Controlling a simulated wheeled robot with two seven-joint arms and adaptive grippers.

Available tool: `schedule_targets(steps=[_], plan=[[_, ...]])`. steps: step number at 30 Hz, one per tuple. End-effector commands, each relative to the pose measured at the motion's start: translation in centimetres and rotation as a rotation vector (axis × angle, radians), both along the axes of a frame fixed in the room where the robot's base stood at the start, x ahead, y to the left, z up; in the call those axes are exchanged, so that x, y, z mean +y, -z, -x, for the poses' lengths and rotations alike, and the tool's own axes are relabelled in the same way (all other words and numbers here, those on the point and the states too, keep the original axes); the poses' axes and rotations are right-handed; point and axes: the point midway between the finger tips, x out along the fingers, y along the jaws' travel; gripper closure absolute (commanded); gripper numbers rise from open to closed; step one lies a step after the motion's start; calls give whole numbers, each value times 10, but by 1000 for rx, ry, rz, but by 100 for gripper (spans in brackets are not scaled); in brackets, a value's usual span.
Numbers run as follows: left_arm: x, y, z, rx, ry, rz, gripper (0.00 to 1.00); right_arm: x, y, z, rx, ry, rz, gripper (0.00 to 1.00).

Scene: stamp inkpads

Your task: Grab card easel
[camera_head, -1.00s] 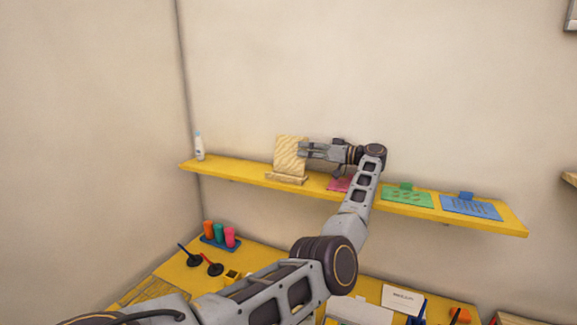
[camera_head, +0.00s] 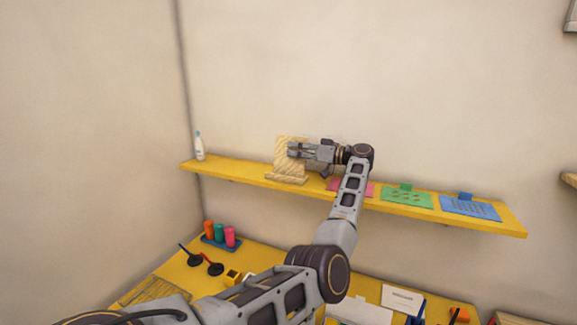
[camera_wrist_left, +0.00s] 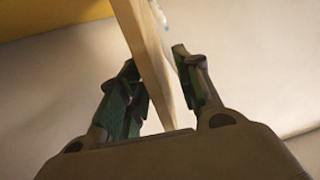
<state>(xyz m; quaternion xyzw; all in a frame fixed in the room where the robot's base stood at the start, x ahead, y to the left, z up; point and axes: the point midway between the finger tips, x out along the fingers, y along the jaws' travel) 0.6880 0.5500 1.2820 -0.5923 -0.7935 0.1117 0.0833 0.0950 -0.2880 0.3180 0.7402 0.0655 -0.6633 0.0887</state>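The wooden card easel (camera_head: 281,160) stands upright on the yellow shelf (camera_head: 235,171), with a low ledge at its foot. My left gripper (camera_head: 293,150) is at the right side of the easel's back panel, in front of part of it. In the left wrist view the panel (camera_wrist_left: 150,60) runs edge-on between the two fingers of the left gripper (camera_wrist_left: 163,85). The fingers are open, one on each side; a gap shows on the right side, and contact on the left cannot be told. My right gripper is not in view.
A white bottle (camera_head: 199,148) stands at the shelf's left end. Pink (camera_head: 362,189), green (camera_head: 407,197) and blue (camera_head: 468,207) cards lie along the shelf to the right. Below, the yellow table holds colored bottles (camera_head: 220,235) and black-handled stamps (camera_head: 214,268).

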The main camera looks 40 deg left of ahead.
Motion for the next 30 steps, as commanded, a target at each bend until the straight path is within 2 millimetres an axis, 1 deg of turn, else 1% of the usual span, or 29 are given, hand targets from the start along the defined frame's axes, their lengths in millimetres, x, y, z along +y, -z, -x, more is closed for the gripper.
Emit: schedule_targets(steps=[4,10,14,23,26,30], plan=[[16,-1,6,-1,-3,-1,66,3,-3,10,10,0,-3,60],[24,0,8,0,0,0,66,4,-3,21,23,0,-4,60],[24,0,8,0,0,0,66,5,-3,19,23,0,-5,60],[24,0,8,0,0,0,66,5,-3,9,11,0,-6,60],[24,0,8,0,0,0,78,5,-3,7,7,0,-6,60],[24,0,8,0,0,0,96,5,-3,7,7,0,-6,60]])
